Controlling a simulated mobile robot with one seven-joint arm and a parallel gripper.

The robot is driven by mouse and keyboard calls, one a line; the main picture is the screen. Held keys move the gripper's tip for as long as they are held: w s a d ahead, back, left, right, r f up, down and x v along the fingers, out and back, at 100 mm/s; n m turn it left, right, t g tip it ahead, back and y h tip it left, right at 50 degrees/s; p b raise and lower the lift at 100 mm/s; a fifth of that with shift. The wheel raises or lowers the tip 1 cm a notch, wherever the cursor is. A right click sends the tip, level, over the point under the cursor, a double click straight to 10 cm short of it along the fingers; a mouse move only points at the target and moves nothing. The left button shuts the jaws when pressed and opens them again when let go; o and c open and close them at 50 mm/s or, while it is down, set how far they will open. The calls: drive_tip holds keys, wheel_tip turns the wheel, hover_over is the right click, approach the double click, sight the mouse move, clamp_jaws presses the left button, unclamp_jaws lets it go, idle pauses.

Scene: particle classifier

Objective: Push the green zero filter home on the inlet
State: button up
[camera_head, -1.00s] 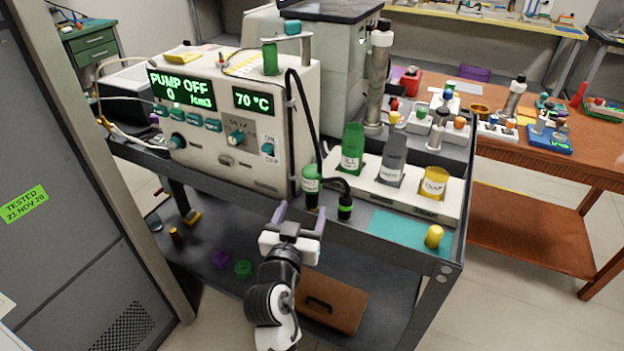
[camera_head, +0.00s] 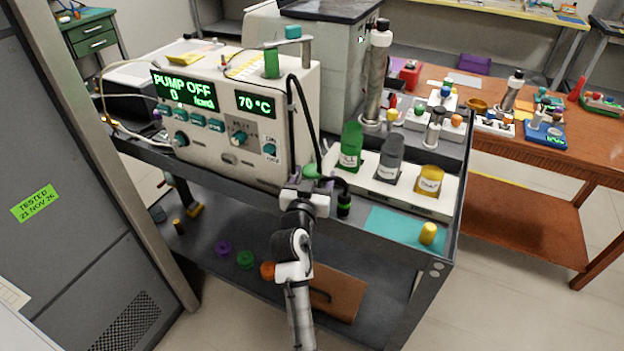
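A green rounded piece (camera_head: 312,172) shows just above my gripper (camera_head: 311,181), at the front edge of the cart by the instrument. It looks like the green zero filter, but its lower part is hidden behind the gripper. The fingers are around or right beside it; whether they touch it is unclear. A black hose (camera_head: 308,115) runs down the instrument's side toward it. Close to the right stands a black cylinder with a green band (camera_head: 344,205). A green cylinder (camera_head: 271,63) stands on the instrument (camera_head: 215,160) under a bracket. I cannot tell which fitting is the inlet.
A white rack (camera_head: 440,208) holds green, grey and yellow bottles to the right. A yellow cylinder (camera_head: 428,233) stands on the teal mat (camera_head: 385,226). Coloured rings and a brown case (camera_head: 337,292) lie on the lower shelf (camera_head: 215,225).

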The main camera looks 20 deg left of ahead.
drive_tip(key=c, duration=1.1)
drive_tip(key=shift+r, duration=0.1)
